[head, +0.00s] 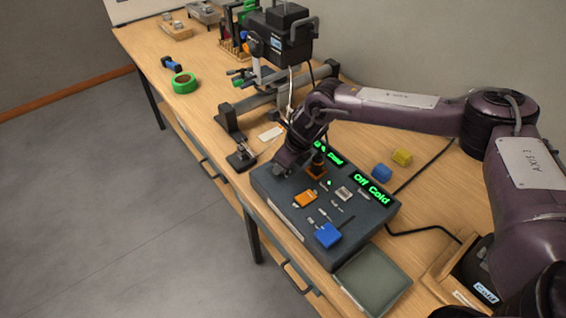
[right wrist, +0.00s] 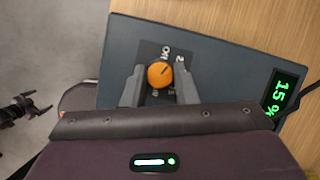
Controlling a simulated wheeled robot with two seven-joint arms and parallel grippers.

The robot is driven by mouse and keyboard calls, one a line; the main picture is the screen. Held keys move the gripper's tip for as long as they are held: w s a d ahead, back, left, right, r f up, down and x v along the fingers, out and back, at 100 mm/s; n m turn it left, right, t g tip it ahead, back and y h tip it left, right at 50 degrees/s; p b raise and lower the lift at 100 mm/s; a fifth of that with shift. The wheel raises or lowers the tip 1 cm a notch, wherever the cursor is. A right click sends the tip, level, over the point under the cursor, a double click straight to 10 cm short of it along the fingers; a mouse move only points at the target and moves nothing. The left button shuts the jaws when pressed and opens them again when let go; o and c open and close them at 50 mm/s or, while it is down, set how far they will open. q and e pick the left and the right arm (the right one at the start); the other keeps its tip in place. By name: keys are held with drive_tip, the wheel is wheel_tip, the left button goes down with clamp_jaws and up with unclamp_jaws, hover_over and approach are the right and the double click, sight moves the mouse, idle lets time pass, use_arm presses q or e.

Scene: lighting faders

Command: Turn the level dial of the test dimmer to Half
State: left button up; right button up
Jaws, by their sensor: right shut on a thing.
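The test dimmer is a dark grey console (head: 268,186) on the wooden bench; it also fills the middle of the right wrist view (right wrist: 215,55). Its orange round level dial (right wrist: 160,75) sits on a black plate with an "Off" mark above it; the other marks are partly hidden or too small to read. The dial's dark line points up and slightly right, just right of "Off". My right gripper (right wrist: 160,70) is shut on the dial, one finger on each side. A green display (right wrist: 281,93) reads 15 %. A dark claw, seemingly my left gripper (right wrist: 20,108), shows over the floor.
The console carries an orange block (head: 305,200), a blue block (head: 327,235) and a second display (head: 372,188) reading "Off Cold". A grey tray (head: 372,280) lies in front. A lamp on a stand (head: 280,40) stands beyond.

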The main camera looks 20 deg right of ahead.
drive_tip(key=m, duration=0.2)
drive_tip(key=m+t+h, duration=0.1)
drive_tip(key=shift+a+r+m, duration=0.15)
drive_tip(key=shift+m, duration=0.25)
drive_tip(key=m+h, duration=0.1)
drive_tip(key=m, duration=0.1)
drive_tip(key=shift+a+m+p, duration=0.1)
drive_tip(key=shift+m+p, duration=0.2)
drive_tip(key=shift+p, duration=0.1)
drive_tip(key=m, duration=0.1)
drive_tip(key=m+h+p, duration=0.1)
drive_tip(key=m, duration=0.1)
drive_tip(key=shift+a+r+h+p, duration=0.1)
drive_tip(key=shift+r+h+p, duration=0.05)
drive_tip(key=shift+h+p, duration=0.15)
drive_tip(key=shift+w+m+h+p, duration=0.1)
drive_tip(key=shift+m+h+p, duration=0.5)
drive_tip(key=shift+m, duration=0.9)
drive_tip(key=o, duration=1)
drive_tip(key=shift+f, duration=0.2)
